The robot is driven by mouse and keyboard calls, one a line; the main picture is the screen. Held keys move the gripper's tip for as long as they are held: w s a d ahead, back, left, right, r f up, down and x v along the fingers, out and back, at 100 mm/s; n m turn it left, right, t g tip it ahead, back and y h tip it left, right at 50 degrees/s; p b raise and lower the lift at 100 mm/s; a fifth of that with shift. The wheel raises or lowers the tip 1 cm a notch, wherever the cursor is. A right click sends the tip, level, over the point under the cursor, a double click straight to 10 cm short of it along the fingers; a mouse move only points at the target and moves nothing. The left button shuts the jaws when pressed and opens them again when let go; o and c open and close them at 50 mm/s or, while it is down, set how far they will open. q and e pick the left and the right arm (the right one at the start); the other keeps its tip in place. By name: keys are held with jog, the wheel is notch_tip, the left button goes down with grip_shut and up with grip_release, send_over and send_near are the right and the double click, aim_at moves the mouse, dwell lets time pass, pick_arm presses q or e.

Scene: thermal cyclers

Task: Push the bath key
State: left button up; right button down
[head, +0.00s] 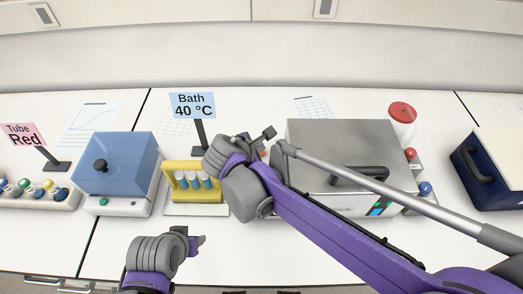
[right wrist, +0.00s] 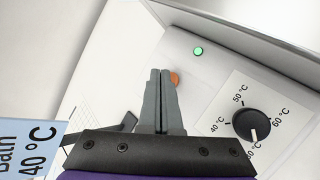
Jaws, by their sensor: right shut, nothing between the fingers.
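My right gripper (right wrist: 162,72) is shut and empty. In the right wrist view its fingertips lie over the left edge of an orange key (right wrist: 175,78) on a pale panel; I cannot tell whether they touch it. Part of the key is hidden behind the fingers. A green light (right wrist: 198,51) and a black temperature dial (right wrist: 251,125) are on the same panel. In the head view, my right arm crosses in front of the steel-lidded bath (head: 330,135) and hides much of its left front. My left gripper (head: 200,242) is low at the front; its finger gap is unclear.
The "Bath 40 °C" sign (head: 192,104) stands behind a yellow tube rack (head: 183,167). A blue-lidded device (head: 117,160) and a "Tube Red" sign (head: 24,135) are farther left. A red-capped jar (head: 402,115) and a dark blue box (head: 485,165) are at right.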

jog(key=shift+f, duration=0.15)
dwell(0.3)
pick_arm(q)
jog(key=shift+f+b, duration=0.3)
pick_arm(e)
jog(key=shift+f, duration=0.35)
pick_arm(q)
jog(key=shift+r, duration=0.1)
pick_arm(e)
jog(key=shift+r, duration=0.1)
pick_arm(q)
jog(key=shift+r+p, duration=0.35)
jog(key=shift+p, duration=0.1)
pick_arm(e)
jog(key=shift+r, duration=0.4)
pick_arm(q)
jog(key=r+p, duration=0.4)
jog(key=shift+w+r, duration=0.4)
pick_arm(e)
notch_tip(320, 180, up, 6)
